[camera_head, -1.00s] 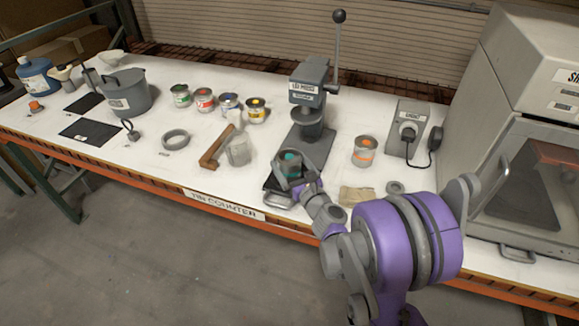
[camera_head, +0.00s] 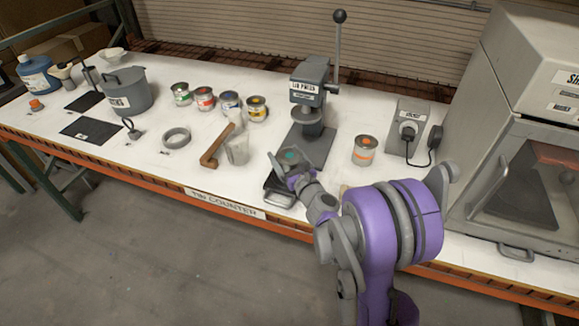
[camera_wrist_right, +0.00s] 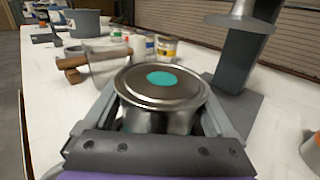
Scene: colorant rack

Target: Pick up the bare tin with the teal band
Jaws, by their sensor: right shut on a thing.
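The bare tin with the teal band (camera_wrist_right: 160,84) is a metal tin with a teal spot on its lid, seen close up in the right wrist view. In the head view only its teal top (camera_head: 290,155) shows well. My right gripper (camera_head: 287,167) is shut on the tin, one finger on each side of it in the right wrist view (camera_wrist_right: 160,110). The tin appears upright, over or near the dark tray with a handle (camera_head: 281,190); any gap below it is hidden. The band is mostly hidden by the gripper. My left gripper is not in view.
The lid press (camera_head: 308,100) stands behind the tin. An orange-banded tin (camera_head: 364,151) is to the right. Several coloured tins (camera_head: 205,99) stand further back. The shaker cabinet (camera_head: 520,150) fills the right.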

